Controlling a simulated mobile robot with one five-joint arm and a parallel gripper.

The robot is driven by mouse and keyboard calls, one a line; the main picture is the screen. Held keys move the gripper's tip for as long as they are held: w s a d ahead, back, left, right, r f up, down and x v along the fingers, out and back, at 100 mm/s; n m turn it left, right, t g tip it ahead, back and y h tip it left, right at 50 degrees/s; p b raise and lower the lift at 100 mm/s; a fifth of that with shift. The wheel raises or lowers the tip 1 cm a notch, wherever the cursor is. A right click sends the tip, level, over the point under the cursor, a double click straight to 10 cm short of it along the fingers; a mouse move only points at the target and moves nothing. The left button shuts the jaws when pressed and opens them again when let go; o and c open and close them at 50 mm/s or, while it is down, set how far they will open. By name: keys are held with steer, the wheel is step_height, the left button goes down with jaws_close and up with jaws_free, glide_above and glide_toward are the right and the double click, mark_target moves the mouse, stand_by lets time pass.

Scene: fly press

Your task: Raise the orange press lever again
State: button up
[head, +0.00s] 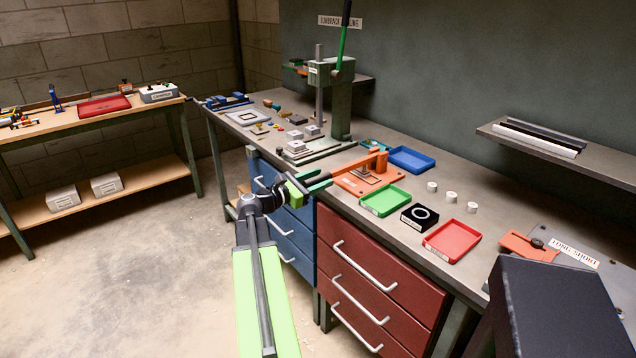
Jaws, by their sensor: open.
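The small orange press (357,184) stands on the workbench right of centre in the head view. Its orange lever (355,164) runs left from a post at its right side and looks low and near level over the base. My gripper (328,180) is open, with green and dark fingers, at the bench's front edge just left of the press. Its fingertips are close to the lever's left end. I cannot tell whether they touch it, and nothing shows between them.
A tall green press (341,105) with a raised green lever stands behind and left. A green tray (385,201), a black block (419,216), a red tray (452,241), a blue tray (411,160) and white cylinders (451,197) lie to the right. Drawers (375,285) front the bench.

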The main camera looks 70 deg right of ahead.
steer(key=shift+d, duration=0.15)
jaws_close()
stand_by(1.3)
